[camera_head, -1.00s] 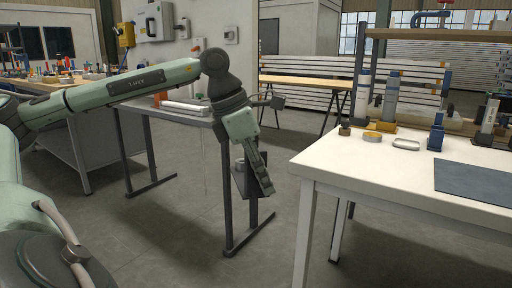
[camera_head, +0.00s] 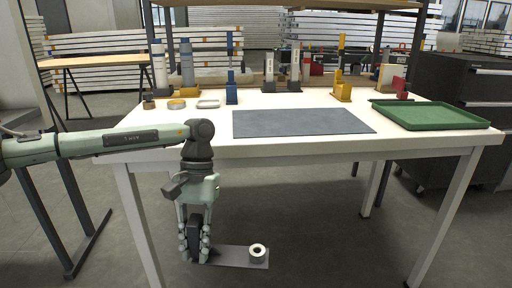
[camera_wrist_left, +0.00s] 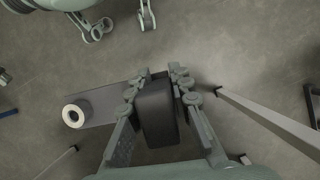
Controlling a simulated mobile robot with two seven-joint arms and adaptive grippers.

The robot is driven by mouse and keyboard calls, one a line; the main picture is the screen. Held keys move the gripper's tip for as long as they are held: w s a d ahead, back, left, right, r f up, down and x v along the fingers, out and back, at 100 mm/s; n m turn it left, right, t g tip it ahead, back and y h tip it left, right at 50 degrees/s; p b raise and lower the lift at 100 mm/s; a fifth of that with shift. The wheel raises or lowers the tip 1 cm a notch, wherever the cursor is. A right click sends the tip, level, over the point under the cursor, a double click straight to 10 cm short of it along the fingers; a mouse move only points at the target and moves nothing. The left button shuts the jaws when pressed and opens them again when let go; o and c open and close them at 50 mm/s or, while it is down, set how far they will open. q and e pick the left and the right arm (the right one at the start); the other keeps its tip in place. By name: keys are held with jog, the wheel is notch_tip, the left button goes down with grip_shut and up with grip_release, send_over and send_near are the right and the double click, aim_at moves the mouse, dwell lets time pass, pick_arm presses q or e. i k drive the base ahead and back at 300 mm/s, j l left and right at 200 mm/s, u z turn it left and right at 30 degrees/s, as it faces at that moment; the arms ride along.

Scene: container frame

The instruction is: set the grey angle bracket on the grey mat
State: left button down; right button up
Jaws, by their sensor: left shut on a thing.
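The grey angle bracket (camera_head: 236,257) is in my left gripper (camera_head: 197,251), below the height of the tabletop and in front of the table's left end. Its flat plate sticks out to the right and carries a pale ring-shaped boss. In the left wrist view, the fingers (camera_wrist_left: 160,82) close around a dark upright part, and the bracket's plate (camera_wrist_left: 100,101) extends left with the ring near its end. The fingers hide part of the bracket. The grey mat (camera_head: 300,122) lies flat and empty on the white table, above and to the right of the gripper.
The white table (camera_head: 230,150) has its front edge and a leg close to my left arm. A green tray (camera_head: 428,115) lies right of the mat. Several fixtures line the back.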

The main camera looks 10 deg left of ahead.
aim_at(300, 123)
jog(key=i+l+u, duration=0.3)
jog(key=l, duration=1.35)
jog(key=l+u, duration=0.3)
jog(key=l, duration=1.35)
